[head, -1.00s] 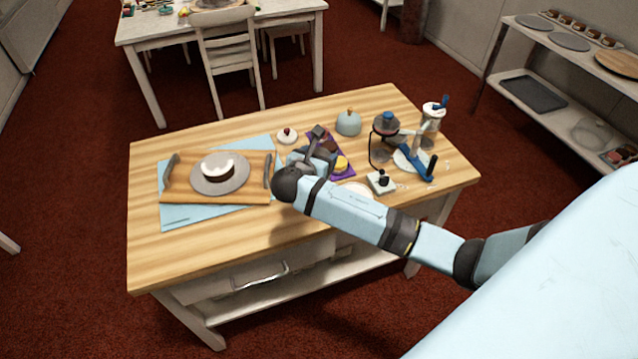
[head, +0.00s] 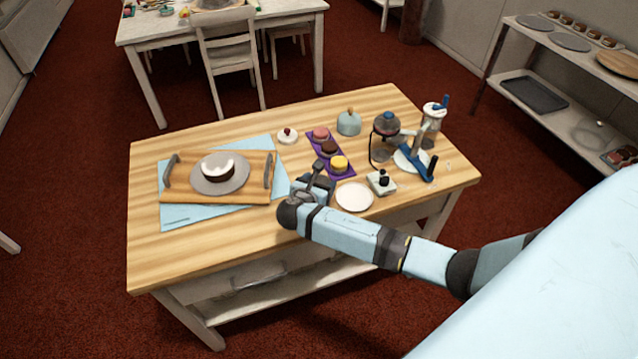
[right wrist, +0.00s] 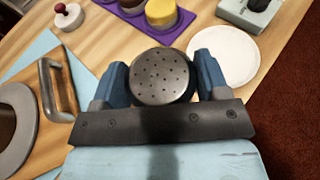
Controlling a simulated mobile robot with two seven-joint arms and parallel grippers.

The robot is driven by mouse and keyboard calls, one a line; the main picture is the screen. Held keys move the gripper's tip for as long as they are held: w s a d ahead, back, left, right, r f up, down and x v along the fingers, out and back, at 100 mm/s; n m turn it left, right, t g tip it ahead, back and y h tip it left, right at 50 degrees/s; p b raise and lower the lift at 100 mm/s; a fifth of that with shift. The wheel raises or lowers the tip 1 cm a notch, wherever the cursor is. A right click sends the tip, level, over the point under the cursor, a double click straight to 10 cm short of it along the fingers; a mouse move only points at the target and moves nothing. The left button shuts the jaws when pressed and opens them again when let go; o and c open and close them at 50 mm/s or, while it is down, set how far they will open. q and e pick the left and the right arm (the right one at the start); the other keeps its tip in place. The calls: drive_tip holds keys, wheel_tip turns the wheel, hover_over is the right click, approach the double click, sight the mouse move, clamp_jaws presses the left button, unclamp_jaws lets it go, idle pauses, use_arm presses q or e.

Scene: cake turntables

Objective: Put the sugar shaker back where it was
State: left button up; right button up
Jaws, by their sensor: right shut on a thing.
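The sugar shaker (right wrist: 160,77) shows in the right wrist view as a grey domed lid with small holes. My right gripper (right wrist: 162,85) is shut on it, with a blue finger on each side. In the head view my right gripper (head: 317,186) is over the front middle of the wooden table (head: 225,240), left of a white plate (head: 354,196). The shaker's body is hidden below its lid and behind my gripper, so I cannot tell whether its base touches the table. My left gripper is out of view.
A purple mat (head: 318,146) with several small cakes lies behind my right gripper. A wooden tray (head: 250,193) with a cake on a grey plate is to the left. A small pale box (head: 381,182) and a blue-handled stand (head: 416,164) are to the right. The table's front left is clear.

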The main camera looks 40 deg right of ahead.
drive_tip(key=o, duration=1.1)
drive_tip(key=shift+f, duration=0.1)
drive_tip(key=shift+c, duration=0.2)
drive_tip(key=v, duration=1.2)
drive_tip(key=s+a+f+m+y, duration=0.3)
drive_tip(key=s+f+m+y, duration=0.1)
drive_tip(key=s+f+y, duration=0.15)
drive_tip(key=s+a+f+m+y, duration=0.4)
drive_tip(key=s+f+y, duration=0.1)
drive_tip(key=s+f, duration=0.1)
drive_tip(key=s+r+m+t+y, duration=0.3)
drive_tip(key=s+m+y, duration=0.2)
drive_tip(key=s+m, duration=0.4)
drive_tip(key=m, duration=0.4)
drive_tip(key=shift+s+a+t, duration=0.2)
drive_tip(key=shift+s+t, duration=0.1)
drive_tip(key=shift+t, duration=0.1)
drive_tip(key=shift+r, duration=0.25)
